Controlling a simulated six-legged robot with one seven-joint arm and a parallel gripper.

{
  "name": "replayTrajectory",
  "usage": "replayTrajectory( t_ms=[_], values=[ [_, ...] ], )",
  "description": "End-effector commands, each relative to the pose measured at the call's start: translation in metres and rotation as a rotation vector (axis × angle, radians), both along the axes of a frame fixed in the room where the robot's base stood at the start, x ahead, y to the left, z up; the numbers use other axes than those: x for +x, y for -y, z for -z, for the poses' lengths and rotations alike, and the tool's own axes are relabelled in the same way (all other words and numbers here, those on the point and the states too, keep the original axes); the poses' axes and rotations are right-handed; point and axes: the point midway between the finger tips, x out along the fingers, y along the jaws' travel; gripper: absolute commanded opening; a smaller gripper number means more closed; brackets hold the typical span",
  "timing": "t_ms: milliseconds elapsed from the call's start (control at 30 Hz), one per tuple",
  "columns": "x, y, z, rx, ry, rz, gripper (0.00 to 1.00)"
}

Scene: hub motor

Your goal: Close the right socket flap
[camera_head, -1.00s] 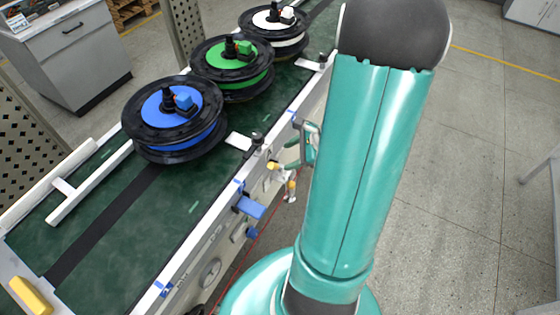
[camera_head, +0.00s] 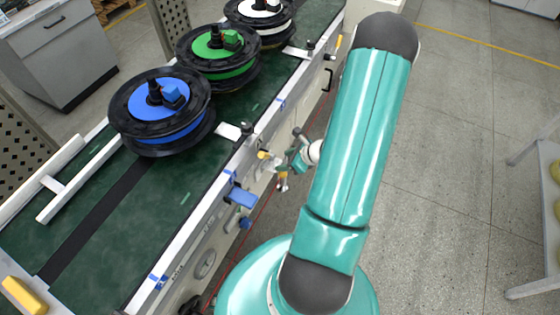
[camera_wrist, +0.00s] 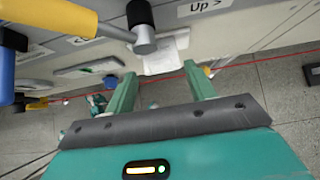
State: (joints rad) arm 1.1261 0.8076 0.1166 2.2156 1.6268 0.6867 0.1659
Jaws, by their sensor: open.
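My gripper (camera_wrist: 162,92) is open in the wrist view, its two green fingers apart and pointing at the side panel of the conveyor. A pale, roughly square piece (camera_wrist: 166,55) sits on the panel just beyond and between the fingertips; it looks like the right socket flap, seemingly tilted out, though its angle is hard to tell. Left of it is a flatter grey socket cover (camera_wrist: 88,67). No contact with the fingers is clear. In the head view my gripper (camera_head: 298,160) is beside the conveyor's side, partly behind my arm; the flaps cannot be made out there.
A yellow handle (camera_wrist: 65,14) with a dark, grey-ended knob (camera_wrist: 141,25) juts out close to the fingers. A blue handle (camera_head: 242,196) also sticks out from the side. The conveyor (camera_head: 190,200) carries reels with blue, green and white tops. Open floor (camera_head: 450,150) lies right.

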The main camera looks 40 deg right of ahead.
Motion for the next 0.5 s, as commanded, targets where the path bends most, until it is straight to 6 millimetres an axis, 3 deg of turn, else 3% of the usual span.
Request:
replayTrajectory(
  t_ms=[200,500],
  values=[
    [0.020,-0.008,0.021,0.001,0.000,-0.002,0.55],
    [0.024,-0.008,0.025,-0.001,0.000,-0.001,0.55]
  ],
)
